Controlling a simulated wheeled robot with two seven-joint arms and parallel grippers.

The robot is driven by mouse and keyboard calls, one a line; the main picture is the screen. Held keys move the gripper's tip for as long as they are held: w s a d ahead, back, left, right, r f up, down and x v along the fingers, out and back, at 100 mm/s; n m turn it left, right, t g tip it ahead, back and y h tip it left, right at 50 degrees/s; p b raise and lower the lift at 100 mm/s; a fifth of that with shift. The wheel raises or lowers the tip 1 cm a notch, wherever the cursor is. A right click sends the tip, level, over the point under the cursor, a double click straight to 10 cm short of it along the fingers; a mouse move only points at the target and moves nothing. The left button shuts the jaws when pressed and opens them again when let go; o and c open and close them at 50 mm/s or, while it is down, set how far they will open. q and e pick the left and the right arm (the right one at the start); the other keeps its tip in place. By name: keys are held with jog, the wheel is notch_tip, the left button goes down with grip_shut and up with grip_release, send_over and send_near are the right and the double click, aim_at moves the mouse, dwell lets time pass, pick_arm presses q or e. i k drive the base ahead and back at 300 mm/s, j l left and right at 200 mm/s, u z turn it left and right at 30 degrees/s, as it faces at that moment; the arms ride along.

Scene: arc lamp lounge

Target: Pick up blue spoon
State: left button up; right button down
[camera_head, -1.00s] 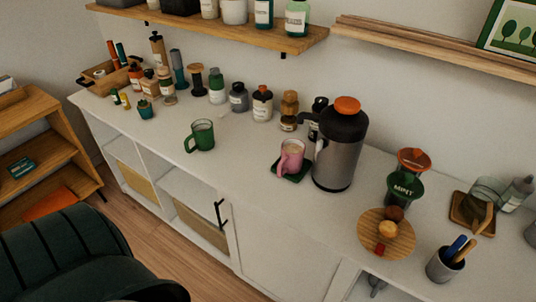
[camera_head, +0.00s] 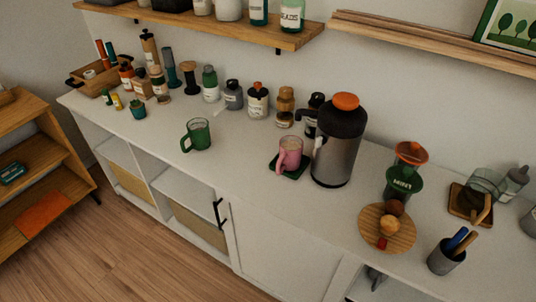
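A blue utensil (camera_head: 457,239) stands tilted in a grey cup (camera_head: 446,259) at the lower right of the white cabinet top. It may be the blue spoon, but its lower part is hidden inside the cup. A wooden-coloured utensil (camera_head: 465,244) leans in the same cup, close beside it on the right. Neither of my grippers shows in the head view.
A round wooden board (camera_head: 372,231) with small round items lies left of the cup. A green jar (camera_head: 402,184), a steel flask (camera_head: 336,155), a pink mug (camera_head: 290,156) and a green mug (camera_head: 199,134) stand along the white cabinet top (camera_head: 240,160).

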aim_at(463, 230)
jog(key=z, duration=1.35)
